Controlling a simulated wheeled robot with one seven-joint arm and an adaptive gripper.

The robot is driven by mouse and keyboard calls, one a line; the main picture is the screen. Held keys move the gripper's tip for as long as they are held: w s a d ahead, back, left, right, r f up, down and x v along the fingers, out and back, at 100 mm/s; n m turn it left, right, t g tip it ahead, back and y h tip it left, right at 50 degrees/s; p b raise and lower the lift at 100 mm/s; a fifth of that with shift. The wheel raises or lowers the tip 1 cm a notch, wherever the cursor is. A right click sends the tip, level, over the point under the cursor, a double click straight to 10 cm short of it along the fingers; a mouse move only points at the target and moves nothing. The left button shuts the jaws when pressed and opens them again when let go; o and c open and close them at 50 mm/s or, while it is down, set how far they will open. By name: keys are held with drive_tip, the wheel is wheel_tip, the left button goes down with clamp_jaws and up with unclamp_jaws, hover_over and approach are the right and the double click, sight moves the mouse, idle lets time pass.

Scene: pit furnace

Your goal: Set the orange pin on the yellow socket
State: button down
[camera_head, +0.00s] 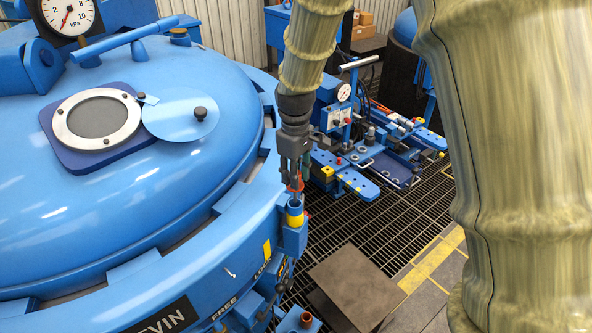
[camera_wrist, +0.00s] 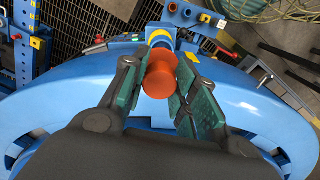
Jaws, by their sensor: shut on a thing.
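My gripper (camera_head: 294,178) points down at the right rim of the big blue vessel. It is shut on the orange pin (camera_wrist: 159,74), which sits between the two green-padded fingers in the wrist view. In the head view only a bit of the orange pin (camera_head: 296,188) shows below the fingertips. The yellow socket (camera_head: 295,219) is a yellow band on a blue bracket just below the pin. The socket (camera_wrist: 160,37) also shows just past the pin in the wrist view. The pin's lower end is hidden, so I cannot tell whether it touches the socket.
The blue vessel (camera_head: 200,85) fills the left, with a round window (camera_head: 98,118) and a gauge (camera_head: 67,14). A blue machine (camera_head: 375,150) with handles stands behind my gripper. A brown plate (camera_head: 352,285) lies below right. Dark grating floor (camera_head: 405,215) is open around it.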

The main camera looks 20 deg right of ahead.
hover_over(295, 202)
drive_tip(key=shift+w+d+f, duration=0.1)
drive_tip(key=shift+w+f, duration=0.05)
drive_tip(key=shift+f, duration=1)
drive_tip(key=shift+w+f, duration=0.1)
drive_tip(key=shift+f, duration=1.3)
drive_tip(key=shift+s+f, duration=0.1)
drive_tip(key=shift+f, duration=0.45)
drive_tip(key=c, duration=1.4)
unclamp_jaws()
drive_tip(key=shift+r, duration=5.5)
